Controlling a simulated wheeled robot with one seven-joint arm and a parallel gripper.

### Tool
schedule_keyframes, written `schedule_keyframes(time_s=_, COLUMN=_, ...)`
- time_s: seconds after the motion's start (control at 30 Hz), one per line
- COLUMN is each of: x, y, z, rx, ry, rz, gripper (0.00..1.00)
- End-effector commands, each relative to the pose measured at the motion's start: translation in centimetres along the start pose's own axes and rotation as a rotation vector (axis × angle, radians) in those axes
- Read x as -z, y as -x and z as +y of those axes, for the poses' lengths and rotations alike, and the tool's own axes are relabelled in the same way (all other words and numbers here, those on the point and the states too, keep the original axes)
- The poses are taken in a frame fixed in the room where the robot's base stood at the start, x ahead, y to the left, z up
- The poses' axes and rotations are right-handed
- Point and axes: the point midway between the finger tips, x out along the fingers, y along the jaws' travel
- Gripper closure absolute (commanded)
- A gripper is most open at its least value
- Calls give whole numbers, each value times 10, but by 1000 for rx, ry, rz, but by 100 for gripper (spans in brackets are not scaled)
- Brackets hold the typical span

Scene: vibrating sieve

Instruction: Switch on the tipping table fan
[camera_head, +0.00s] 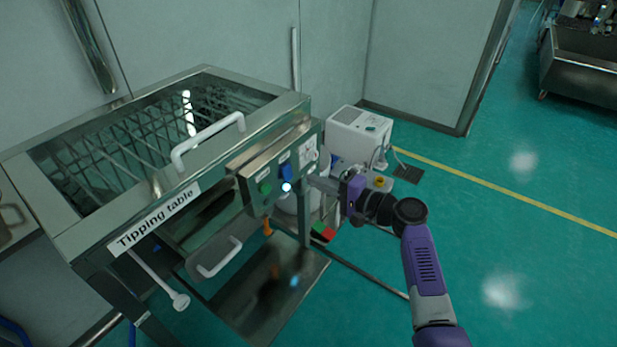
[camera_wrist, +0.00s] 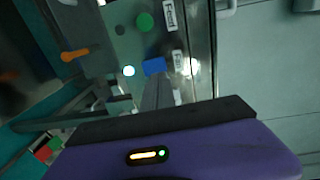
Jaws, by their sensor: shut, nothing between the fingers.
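The tipping table (camera_head: 85,245) is a metal frame with a mesh basket and a name label. Its control box (camera_head: 253,165) is on the right-hand side. The panel has a green button (camera_wrist: 144,22) by a label reading "Feed" and a blue button (camera_wrist: 154,67) by a label that seems to read "Fan" (camera_wrist: 178,62). A white light (camera_wrist: 129,71) glows beside the blue button; it also glows in the head view (camera_head: 286,187). My gripper (camera_head: 313,181) is shut and empty, its fingers pointing at the panel near the blue button. I cannot tell whether they touch it.
A white handle (camera_head: 208,143) and a lower white handle (camera_head: 219,258) stick out from the table. A white machine (camera_head: 358,135) stands behind my gripper. An orange handle (camera_wrist: 75,55) is near the panel. The green floor (camera_head: 530,240) to the right is clear.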

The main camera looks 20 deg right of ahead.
Motion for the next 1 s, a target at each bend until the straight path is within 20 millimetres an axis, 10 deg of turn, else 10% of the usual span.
schedule_keyframes(time_s=0.4, x=2, y=64, z=-3, rx=0, ry=-2, rz=4, gripper=100)
schedule_keyframes(time_s=1.0, x=1, y=72, z=-4, rx=0, ry=-1, rz=3, gripper=100)
